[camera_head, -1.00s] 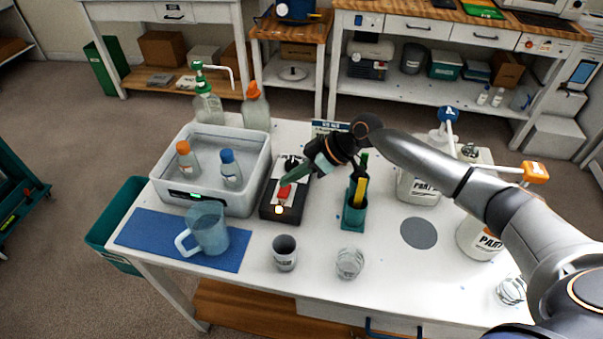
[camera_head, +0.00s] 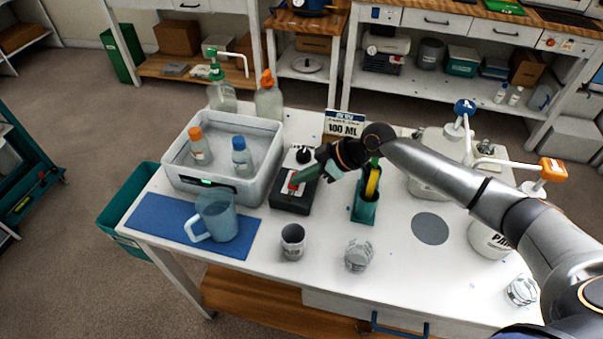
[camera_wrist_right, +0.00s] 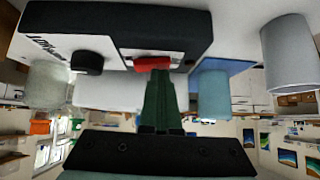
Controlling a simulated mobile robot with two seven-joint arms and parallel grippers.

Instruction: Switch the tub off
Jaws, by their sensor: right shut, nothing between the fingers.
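The tub (camera_head: 183,187) is a pale grey open container at the table's left. A small green display (camera_head: 214,183) glows on its front wall, and two capped bottles stand inside. Beside it is a dark box (camera_head: 292,204) with a pale top, a black knob (camera_head: 304,155) and a red switch (camera_head: 292,183). The red switch (camera_wrist_right: 155,62) and the knob (camera_wrist_right: 87,63) also show in the right wrist view. My right gripper (camera_head: 300,179) is shut and empty, its fingertips (camera_wrist_right: 160,80) right at the red switch; I cannot tell whether they touch. My left gripper is out of view.
A blue mat (camera_head: 150,215) with a clear jug (camera_head: 217,217) lies in front of the tub. A grey cup (camera_head: 293,242), a glass (camera_head: 359,255) and a teal holder (camera_head: 365,208) stand near the box. A 100 ML sign (camera_head: 344,124) stands behind. White pump containers stand at right.

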